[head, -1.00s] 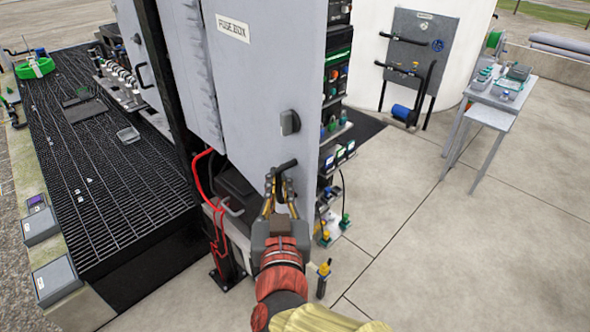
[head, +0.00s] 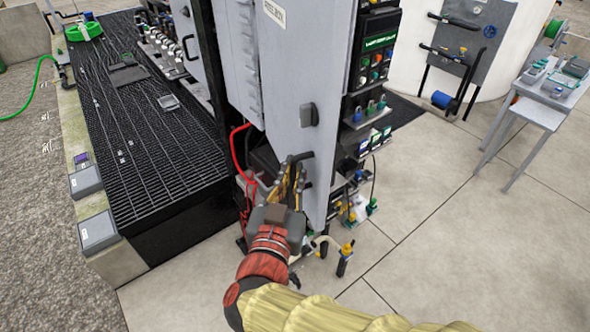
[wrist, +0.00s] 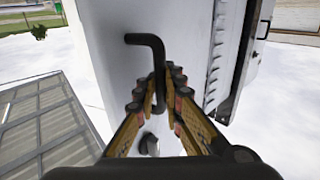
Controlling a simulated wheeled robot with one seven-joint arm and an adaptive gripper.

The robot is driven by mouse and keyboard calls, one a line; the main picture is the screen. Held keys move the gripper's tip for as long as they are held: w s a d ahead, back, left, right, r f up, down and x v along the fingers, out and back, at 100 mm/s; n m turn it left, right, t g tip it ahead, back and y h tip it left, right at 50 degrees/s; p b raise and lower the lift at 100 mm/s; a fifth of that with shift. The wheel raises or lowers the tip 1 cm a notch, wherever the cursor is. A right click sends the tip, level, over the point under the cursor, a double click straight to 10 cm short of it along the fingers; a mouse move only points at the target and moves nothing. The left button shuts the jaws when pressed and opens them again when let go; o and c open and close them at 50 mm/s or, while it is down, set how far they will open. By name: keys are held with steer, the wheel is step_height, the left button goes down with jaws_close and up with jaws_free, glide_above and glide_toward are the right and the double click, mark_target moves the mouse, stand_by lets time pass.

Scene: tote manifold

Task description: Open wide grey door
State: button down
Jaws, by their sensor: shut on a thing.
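The wide grey door (head: 323,70) stands upright with a label near its top, partly cut off by the frame. A dark grey knob (head: 308,115) sits near its right edge. A black bent handle (head: 302,157) is below the knob and also shows in the wrist view (wrist: 147,40). My gripper (head: 291,182) is shut on this handle, and its fingers (wrist: 161,95) lie on both sides of the bar. The fingers hide part of the handle. I cannot tell how far the door is open.
Racks of black modules with buttons (head: 376,50) stand right of the door. A yellow-topped post (head: 346,255) and cables are close to my wrist. A raised black grating (head: 150,150) lies left. A grey table (head: 545,90) stands far right. Paved floor is clear at right.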

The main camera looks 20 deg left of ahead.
steer(key=c, duration=2)
jaws_free()
steer(key=s, duration=0.8)
steer(key=s+d, duration=0.1)
steer(key=s, duration=0.3)
steer(key=shift+a, duration=0.15)
